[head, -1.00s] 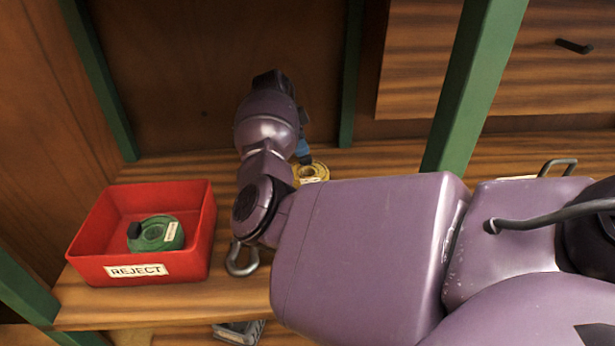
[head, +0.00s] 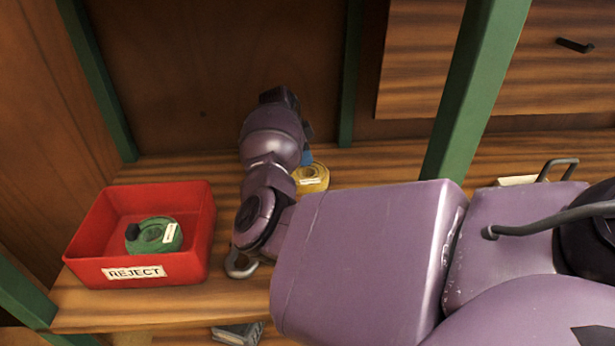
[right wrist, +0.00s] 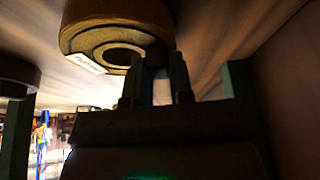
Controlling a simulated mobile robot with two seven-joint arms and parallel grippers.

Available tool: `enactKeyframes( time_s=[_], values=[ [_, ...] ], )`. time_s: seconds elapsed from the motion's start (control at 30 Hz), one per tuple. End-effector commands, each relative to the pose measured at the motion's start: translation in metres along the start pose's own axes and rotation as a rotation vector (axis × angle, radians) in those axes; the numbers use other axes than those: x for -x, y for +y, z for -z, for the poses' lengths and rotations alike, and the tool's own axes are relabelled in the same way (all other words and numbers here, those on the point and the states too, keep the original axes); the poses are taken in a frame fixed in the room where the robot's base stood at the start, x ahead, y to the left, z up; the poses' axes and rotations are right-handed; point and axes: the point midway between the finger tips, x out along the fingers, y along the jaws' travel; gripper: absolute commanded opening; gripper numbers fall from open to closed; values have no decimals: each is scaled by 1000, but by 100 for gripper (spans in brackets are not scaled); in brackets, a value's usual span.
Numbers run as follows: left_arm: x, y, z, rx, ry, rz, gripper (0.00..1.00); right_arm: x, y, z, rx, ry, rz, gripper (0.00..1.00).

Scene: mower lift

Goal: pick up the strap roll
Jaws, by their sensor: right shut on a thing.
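A yellow strap roll (head: 314,178) with a white label is at the shelf, just right of my right wrist and partly hidden by it. In the right wrist view the roll (right wrist: 112,38) fills the upper middle, with its round hole and label showing. My right gripper (right wrist: 160,75) is shut on the roll's ring, with one finger at the hole and the other at the outer side. In the head view my arm mostly hides this gripper; a bit of blue (head: 307,158) shows beside the roll. I cannot tell whether the roll touches the shelf. My left gripper is not in view.
A red bin (head: 190,262) labelled REJECT stands at the left with a green roll (head: 153,235) inside. Green posts (head: 478,85) frame the wooden shelf (head: 140,308). A dark round object (right wrist: 18,75) shows in the wrist view.

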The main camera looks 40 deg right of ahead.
Motion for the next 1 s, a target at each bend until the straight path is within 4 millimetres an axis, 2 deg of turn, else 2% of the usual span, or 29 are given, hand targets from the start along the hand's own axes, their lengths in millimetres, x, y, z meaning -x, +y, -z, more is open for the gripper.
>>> enactKeyframes(
  time_s=[0.23,0.37,0.6,0.8,1.0],
  values=[
    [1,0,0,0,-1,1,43,3,0,2,-1,0,1,0],
    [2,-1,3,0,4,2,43,15,0,6,-3,-1,3,0],
    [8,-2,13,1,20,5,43,64,-1,28,-6,-2,8,0],
    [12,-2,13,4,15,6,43,113,0,47,-4,-2,8,0],
    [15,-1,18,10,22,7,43,152,0,64,-4,-1,6,0]
  ],
)
